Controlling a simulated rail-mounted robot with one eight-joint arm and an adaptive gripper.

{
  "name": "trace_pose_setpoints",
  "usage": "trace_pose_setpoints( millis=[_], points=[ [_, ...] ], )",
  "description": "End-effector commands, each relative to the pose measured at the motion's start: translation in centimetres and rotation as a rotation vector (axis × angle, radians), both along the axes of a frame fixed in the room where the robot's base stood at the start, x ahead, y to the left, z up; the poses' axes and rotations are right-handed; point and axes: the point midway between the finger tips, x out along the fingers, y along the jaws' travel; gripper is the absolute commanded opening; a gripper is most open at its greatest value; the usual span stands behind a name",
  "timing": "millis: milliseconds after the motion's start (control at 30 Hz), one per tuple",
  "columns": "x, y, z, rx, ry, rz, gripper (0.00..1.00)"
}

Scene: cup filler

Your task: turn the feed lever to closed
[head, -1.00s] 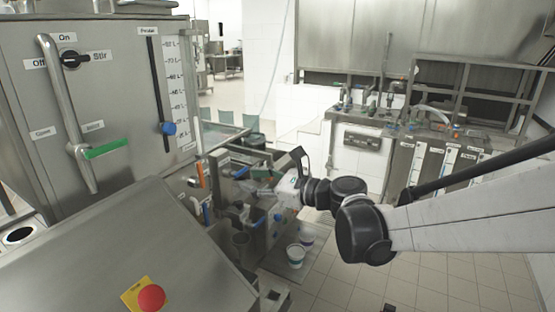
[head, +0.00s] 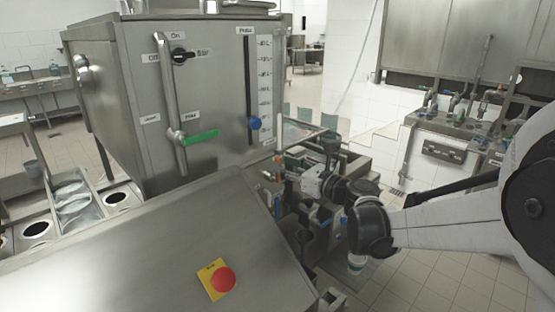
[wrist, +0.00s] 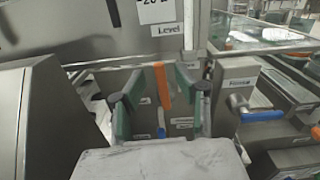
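An orange lever handle (wrist: 162,82) stands upright between the two fingers of my gripper (wrist: 158,103) in the wrist view. The fingers are apart, with a gap on either side of the handle, so my gripper is open. In the head view my gripper (head: 290,178) is beside the small orange handle (head: 267,176), below the steel hopper. I cannot tell from the labels which lever is the feed lever.
A blue-handled lever (wrist: 262,116) stands to the right of my gripper. The steel hopper (head: 215,100) rises behind and left. A sloping steel cover (head: 150,245) with a red button (head: 223,279) lies in front. Tiled floor (head: 440,270) is clear at the right.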

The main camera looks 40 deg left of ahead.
Motion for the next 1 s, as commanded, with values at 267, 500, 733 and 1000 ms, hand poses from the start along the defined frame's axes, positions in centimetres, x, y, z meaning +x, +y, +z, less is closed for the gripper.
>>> trace_pose_setpoints(
  millis=[267, 500, 733, 1000],
  points=[
    [0.4, 3.1, 0.0, 0.000, 0.000, 0.000, 0.31],
    [0.4, 3.5, 0.0, 0.000, -0.001, 0.000, 0.31],
    [0.4, 3.5, 0.0, 0.000, -0.001, 0.000, 0.18],
    [0.4, 3.4, 0.0, 0.000, -0.001, 0.000, 0.00]
  ],
)
